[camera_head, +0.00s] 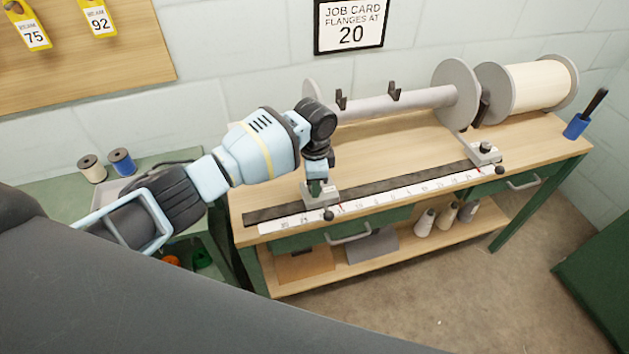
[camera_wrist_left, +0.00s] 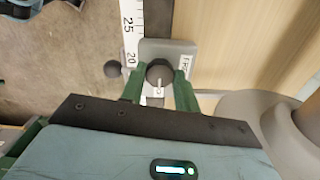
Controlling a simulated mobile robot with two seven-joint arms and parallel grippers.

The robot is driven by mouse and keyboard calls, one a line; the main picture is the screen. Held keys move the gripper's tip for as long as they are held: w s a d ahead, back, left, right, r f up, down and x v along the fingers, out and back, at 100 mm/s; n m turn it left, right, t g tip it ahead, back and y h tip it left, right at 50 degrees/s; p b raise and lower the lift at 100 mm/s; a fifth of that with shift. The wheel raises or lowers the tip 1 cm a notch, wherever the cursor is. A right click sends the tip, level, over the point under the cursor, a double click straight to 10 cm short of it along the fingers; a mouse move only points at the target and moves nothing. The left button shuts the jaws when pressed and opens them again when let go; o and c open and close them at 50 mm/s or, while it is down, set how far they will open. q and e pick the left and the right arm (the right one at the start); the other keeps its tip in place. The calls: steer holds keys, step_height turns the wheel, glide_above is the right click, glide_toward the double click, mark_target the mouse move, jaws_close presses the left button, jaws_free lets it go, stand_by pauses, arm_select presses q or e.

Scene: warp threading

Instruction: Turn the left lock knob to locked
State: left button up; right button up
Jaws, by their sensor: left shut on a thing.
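The left lock knob (camera_wrist_left: 159,72) is a dark round knob with a pale pointer, on a light grey block. In the left wrist view it sits between the green fingers of my left gripper (camera_wrist_left: 160,90), which are shut on it. A label beside it reads "FR" and the rest is cut off. In the head view my left gripper (camera_head: 317,187) reaches down onto the left grey block (camera_head: 322,197), hiding the knob. A black ball handle (camera_head: 328,215) sticks out in front of the block. My right gripper is not in view.
A ruler (camera_head: 400,198) and dark rail run along the bench front (camera_head: 250,205). The right block (camera_head: 484,153) with its knob stands farther along. A grey spool with flanges (camera_head: 457,92) lies behind. A job card (camera_head: 350,25) on the wall reads 20.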

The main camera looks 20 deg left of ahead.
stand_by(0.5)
arm_select(q)
steer(key=o, duration=1)
step_height(320, 180, up, 6)
steer(key=shift+r, duration=0.25)
steer(key=shift+r+p, duration=0.3)
steer(key=shift+r, duration=0.4)
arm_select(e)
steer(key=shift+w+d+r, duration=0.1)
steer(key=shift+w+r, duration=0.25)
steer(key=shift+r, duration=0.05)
arm_select(q)
steer(key=shift+s+f, duration=0.1)
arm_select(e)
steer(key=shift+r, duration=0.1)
